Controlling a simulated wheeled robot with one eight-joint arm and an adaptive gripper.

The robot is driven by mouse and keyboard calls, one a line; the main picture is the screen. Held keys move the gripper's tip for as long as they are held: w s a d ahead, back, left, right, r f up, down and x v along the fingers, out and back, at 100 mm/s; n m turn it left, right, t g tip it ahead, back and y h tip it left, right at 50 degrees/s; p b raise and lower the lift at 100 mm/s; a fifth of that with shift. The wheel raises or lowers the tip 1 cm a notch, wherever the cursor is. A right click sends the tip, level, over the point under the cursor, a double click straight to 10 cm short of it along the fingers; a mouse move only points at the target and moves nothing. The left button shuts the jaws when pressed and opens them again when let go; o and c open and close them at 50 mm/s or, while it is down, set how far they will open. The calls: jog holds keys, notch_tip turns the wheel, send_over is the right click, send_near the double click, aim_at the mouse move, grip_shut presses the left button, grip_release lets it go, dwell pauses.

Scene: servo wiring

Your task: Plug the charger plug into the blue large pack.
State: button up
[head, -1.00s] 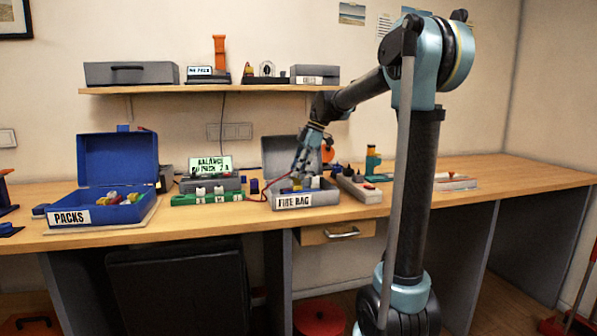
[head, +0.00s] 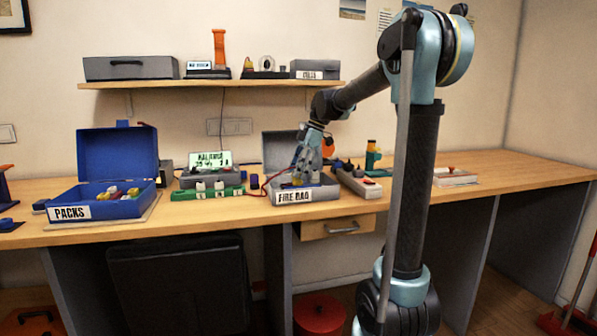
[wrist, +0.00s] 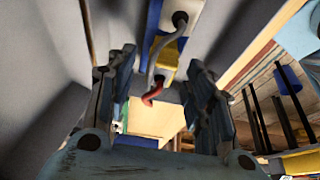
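My gripper (head: 303,174) reaches down into the open grey box labelled FIRE BAG (head: 318,194). In the wrist view the two fingers stand apart with a gap between them. A pack with blue, white and yellow faces (wrist: 168,58) shows between and beyond the fingers, with a grey lead and a red curved end (wrist: 154,95) in front of it. I cannot tell whether the fingers touch it. A red lead (head: 266,184) runs from the charger (head: 211,181) with the lit screen into the box. The charger plug itself is not clearly visible.
A blue open box labelled PACKS (head: 115,208) with coloured packs stands at the left. A green board with white blocks (head: 205,196) lies before the charger. A grey strip with a red button (head: 358,183) is right of the FIRE BAG box.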

jog(key=v, duration=1.2)
jog(key=shift+s, duration=0.1)
jog(key=s+d+f+m+t+h, duration=0.1)
jog(key=s+d+f+m, duration=0.4)
jog(key=s+f, duration=0.6)
jog(key=s+d+f+m+t+h, duration=0.1)
jog(key=s+d+f+m+h, duration=0.1)
jog(key=s+d+f+m, duration=0.4)
jog(key=s+d+f+m+t+h, duration=0.1)
jog(key=s+d+f+m, duration=0.5)
jog(key=s+f+m, duration=0.4)
jog(key=s+f, duration=0.5)
jog(key=s, duration=0.1)
jog(key=shift+f+t, duration=0.3)
jog(key=shift+f, duration=0.1)
